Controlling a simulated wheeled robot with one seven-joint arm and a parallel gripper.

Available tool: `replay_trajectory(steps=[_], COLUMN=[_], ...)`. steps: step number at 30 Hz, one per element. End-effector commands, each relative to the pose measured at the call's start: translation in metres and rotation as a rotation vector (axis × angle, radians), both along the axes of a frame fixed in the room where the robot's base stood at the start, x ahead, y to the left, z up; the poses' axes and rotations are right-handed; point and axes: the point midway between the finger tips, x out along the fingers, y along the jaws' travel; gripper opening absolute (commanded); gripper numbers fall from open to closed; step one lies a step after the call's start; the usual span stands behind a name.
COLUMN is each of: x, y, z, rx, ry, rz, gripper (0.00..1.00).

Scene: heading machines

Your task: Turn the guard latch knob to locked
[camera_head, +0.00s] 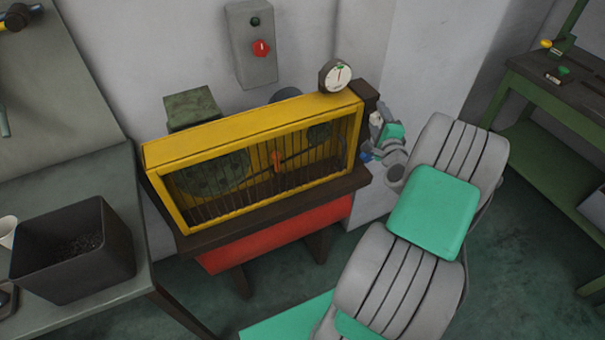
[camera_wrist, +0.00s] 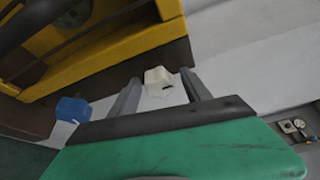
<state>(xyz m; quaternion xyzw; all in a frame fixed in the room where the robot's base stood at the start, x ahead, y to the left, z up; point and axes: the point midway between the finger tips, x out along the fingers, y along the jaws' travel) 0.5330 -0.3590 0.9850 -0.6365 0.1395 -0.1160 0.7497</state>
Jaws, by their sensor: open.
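A pale, faceted knob (camera_wrist: 158,80) shows in the wrist view beside the yellow guard's end, with a small dark mark on its right side. It lies between the two grey fingers of my gripper (camera_wrist: 161,77) in the picture. The fingers are apart; I cannot tell whether they touch it. In the head view a small white knob (camera_head: 376,119) is at the right end of the guarded machine, next to my gripper's green body. The yellow guard (camera_head: 250,120) stands closed over wheels, with its bars in front. No lock marking is legible.
A dial gauge (camera_head: 335,76) stands on the guard's right top corner. A grey wall box (camera_head: 253,50) with a red knob hangs behind. A dark bin (camera_head: 72,250) is at left, a green table (camera_head: 560,110) at right.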

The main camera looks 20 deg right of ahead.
Motion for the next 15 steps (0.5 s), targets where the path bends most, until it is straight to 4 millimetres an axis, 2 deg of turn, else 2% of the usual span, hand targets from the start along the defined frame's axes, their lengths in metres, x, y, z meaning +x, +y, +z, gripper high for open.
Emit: replay_trajectory(steps=[1, 6, 7, 8, 15], x=[0.0, 0.0, -0.01, -0.017, -0.07], y=[0.0, 0.0, 0.002, 0.004, 0.022], z=[0.012, 0.01, -0.001, -0.003, 0.006], rx=[0.046, 0.214, 0.209, 0.207, 0.201], ry=[0.004, 0.009, 0.007, 0.007, 0.006], rz=[-0.001, -0.001, -0.004, -0.005, -0.006], gripper=[0.56, 0.56, 0.56, 0.56, 0.56])
